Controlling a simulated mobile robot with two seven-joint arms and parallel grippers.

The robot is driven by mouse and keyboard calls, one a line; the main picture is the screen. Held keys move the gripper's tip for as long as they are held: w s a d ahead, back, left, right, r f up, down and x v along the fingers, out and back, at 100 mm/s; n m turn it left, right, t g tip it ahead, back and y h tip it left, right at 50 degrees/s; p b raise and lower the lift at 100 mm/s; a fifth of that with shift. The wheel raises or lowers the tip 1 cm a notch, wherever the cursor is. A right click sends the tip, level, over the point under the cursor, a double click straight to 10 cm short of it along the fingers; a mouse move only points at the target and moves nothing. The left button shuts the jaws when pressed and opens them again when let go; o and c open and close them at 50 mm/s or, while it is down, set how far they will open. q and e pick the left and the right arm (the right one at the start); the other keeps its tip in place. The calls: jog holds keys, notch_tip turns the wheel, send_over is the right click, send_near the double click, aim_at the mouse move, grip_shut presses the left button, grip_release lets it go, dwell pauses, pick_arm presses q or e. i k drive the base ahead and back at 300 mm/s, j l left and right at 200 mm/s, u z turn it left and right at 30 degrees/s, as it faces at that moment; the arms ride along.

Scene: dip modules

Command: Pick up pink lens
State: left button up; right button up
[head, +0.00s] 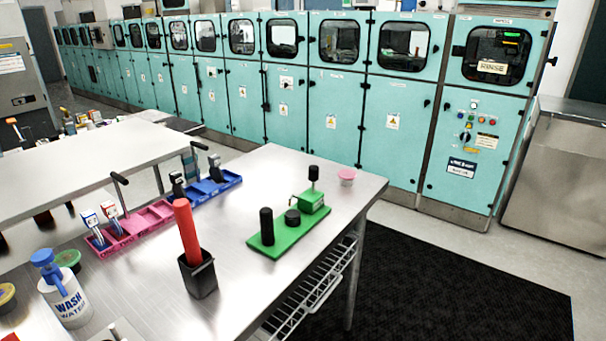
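A small pink lens (347,177), shaped like a shallow round disc or cup, sits near the far right corner of the steel table (230,231). It stands by itself, a little to the right of and behind a green tray holding a green block. Neither of my grippers shows in the head view, so I cannot see whether they are open or shut.
A green tray (283,249) with black cylinders stands left of the lens. A black holder (199,278) with a red stick, pink and blue trays (140,223) and a wash bottle (62,290) occupy the left. Teal cabinets (335,120) line the back. The table's right edge is clear.

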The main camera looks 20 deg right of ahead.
aim_at(346, 174)
jog(key=i+l+u, duration=0.1)
jog(key=l+u, duration=0.2)
jog(key=u, duration=0.15)
jog(key=i+l+u, duration=0.1)
jog(key=l+u, duration=0.25)
jog(key=u, duration=0.15)
jog(key=l+u, duration=0.45)
jog(key=l, duration=0.45)
jog(key=k+l+u, duration=0.1)
jog(key=l, duration=0.35)
jog(key=k+l+u, duration=0.15)
jog(key=l, duration=0.3)
jog(key=k+l, duration=0.1)
jog(key=l, duration=0.85)
jog(key=k+l+u, duration=0.1)
jog(key=l, duration=0.35)
jog(key=k+l, duration=0.15)
jog(key=l, duration=0.3)
